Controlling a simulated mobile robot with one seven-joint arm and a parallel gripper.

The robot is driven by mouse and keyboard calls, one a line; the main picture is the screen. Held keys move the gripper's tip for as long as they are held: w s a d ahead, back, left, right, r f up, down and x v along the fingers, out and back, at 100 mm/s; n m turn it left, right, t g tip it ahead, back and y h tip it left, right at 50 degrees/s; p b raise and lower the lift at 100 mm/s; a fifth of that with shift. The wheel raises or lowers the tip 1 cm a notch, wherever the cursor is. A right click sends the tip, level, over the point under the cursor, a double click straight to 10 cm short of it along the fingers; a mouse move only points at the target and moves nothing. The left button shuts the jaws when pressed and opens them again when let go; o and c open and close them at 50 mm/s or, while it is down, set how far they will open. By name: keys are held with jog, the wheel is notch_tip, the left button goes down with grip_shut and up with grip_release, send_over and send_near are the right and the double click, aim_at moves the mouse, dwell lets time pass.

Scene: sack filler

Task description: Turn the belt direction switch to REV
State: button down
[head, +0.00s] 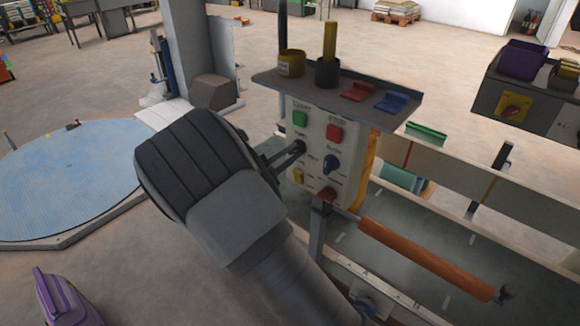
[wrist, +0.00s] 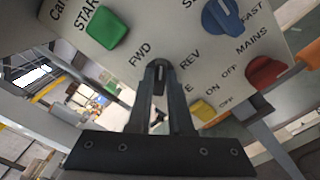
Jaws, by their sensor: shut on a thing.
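The belt direction switch is a small black knob (wrist: 159,76) on the pale control panel (head: 316,122). Its labels FWD and REV show in the wrist view to the upper left and right of the knob. A pale mark on the knob runs roughly upright in that picture, between the two labels; its exact setting is hard to tell. My gripper (wrist: 158,84) is shut on the knob, one finger on each side. In the head view my gripper (head: 291,152) reaches the panel from the left, and its fingers partly hide the knob.
Close around are the green start button (wrist: 107,27), a blue speed knob (wrist: 222,17), a yellow control (wrist: 203,110) and the red mains switch (wrist: 266,73). A shelf (head: 400,112) with pots and clips overhangs the panel. An orange roller-like bar (head: 425,258) extends at lower right.

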jog(key=m+b, duration=0.2)
jog(key=b, duration=0.2)
jog(key=m+b, duration=0.3)
jog(key=b, duration=0.1)
jog(key=m+b, duration=0.2)
jog(key=b, duration=0.2)
jog(key=shift+f, duration=0.3)
jog(key=shift+r+m, duration=0.15)
jog(key=shift+m, duration=0.25)
jog(key=c, duration=0.8)
grip_release()
jog(key=shift+s, duration=0.1)
jog(key=p+v, duration=0.1)
jog(key=v, duration=1.6)
jog(key=shift+s+a, duration=0.15)
